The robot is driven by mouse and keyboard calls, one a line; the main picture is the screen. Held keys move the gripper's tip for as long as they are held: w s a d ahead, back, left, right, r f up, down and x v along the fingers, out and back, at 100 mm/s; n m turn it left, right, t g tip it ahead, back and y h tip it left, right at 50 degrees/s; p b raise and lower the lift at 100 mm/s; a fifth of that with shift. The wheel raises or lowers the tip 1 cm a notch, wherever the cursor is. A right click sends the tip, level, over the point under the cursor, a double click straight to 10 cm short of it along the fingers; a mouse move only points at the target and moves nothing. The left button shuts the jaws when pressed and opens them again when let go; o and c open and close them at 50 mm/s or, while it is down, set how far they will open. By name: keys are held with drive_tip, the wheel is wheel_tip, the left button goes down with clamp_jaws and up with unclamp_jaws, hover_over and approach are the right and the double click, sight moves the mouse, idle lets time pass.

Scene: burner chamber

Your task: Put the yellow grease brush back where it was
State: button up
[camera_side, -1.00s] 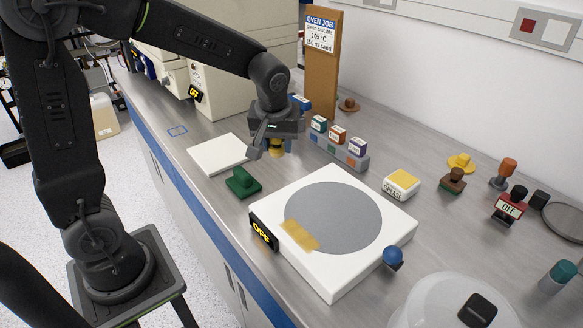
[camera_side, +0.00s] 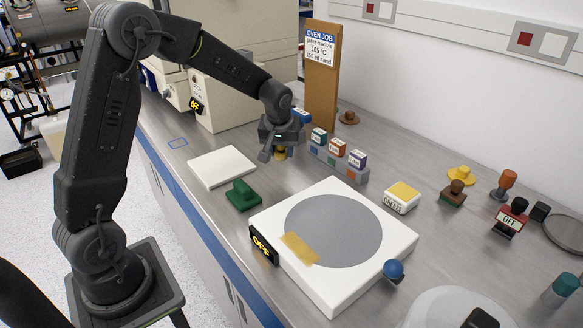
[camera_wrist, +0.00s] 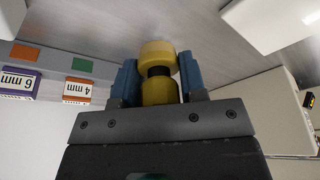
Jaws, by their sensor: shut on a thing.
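My gripper (camera_side: 280,152) is over the bench between the white slab and the row of small labelled blocks. It is shut on the yellow grease brush (camera_side: 281,154). In the wrist view the gripper's blue fingers (camera_wrist: 158,82) stand on both sides of the brush (camera_wrist: 158,55), which shows yellow parts with a black band between. I cannot tell whether the brush touches the bench. A white grease box (camera_side: 402,197) with a yellow top stands to the right. A yellow grease smear (camera_side: 300,248) lies on the hotplate (camera_side: 335,295).
The labelled blocks (camera_side: 338,146) stand close to the right of my gripper, before a brown sign board (camera_side: 321,85). A white slab (camera_side: 222,167) and a green block (camera_side: 242,194) are nearer the front. A yellow piece (camera_side: 461,173) and several stamp-like items stand at the right.

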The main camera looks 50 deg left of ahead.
sight(292, 174)
drive_tip(key=shift+w+d+f, duration=0.85)
drive_tip(key=shift+d, duration=0.15)
drive_tip(key=shift+f, duration=1.95)
drive_tip(key=shift+f, duration=0.1)
drive_tip(key=o, duration=1)
drive_tip(key=shift+f, duration=0.1)
drive_tip(key=shift+c, duration=0.2)
